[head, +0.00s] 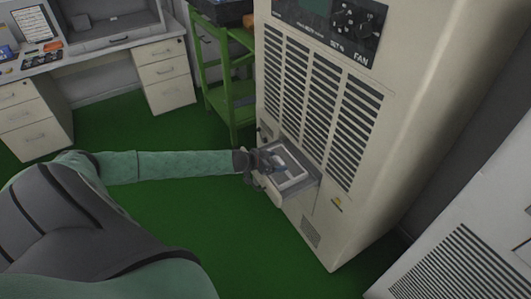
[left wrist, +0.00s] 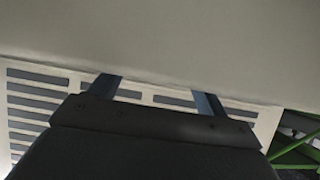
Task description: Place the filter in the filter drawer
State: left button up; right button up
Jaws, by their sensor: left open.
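The filter drawer (head: 309,188) is pulled out low on the front of the beige machine in the head view. A pale rectangular frame with a greyish middle, apparently the filter (head: 297,183), shows at the drawer; I cannot tell whether it is fully seated. My left gripper (head: 263,164) is at the drawer's left side, overlapping the frame in view. Its two fingers are spread apart in the left wrist view (left wrist: 157,91), open, beneath a broad pale surface. Contact between fingers and frame is hidden. My right gripper is out of view.
The tall beige machine (head: 400,120) has vent slots and a FAN control panel. A green rack (head: 222,95) stands close to its left. White desks with drawers (head: 165,75) are at the back left. A white vented cabinet (head: 470,245) stands at the lower right. Green floor is clear between.

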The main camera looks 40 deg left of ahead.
pick_arm(q)
jog(key=shift+s+a+r, duration=0.1)
jog(key=shift+s+a, duration=0.05)
jog(key=shift+s, duration=0.2)
jog(key=b+v, duration=0.1)
jog(key=v, duration=0.4)
jog(key=shift+s, duration=0.15)
jog(key=v, duration=0.5)
jog(key=shift+s+a+r+b, duration=0.1)
jog(key=shift+s+r+b, duration=0.15)
jog(key=shift+b, duration=0.15)
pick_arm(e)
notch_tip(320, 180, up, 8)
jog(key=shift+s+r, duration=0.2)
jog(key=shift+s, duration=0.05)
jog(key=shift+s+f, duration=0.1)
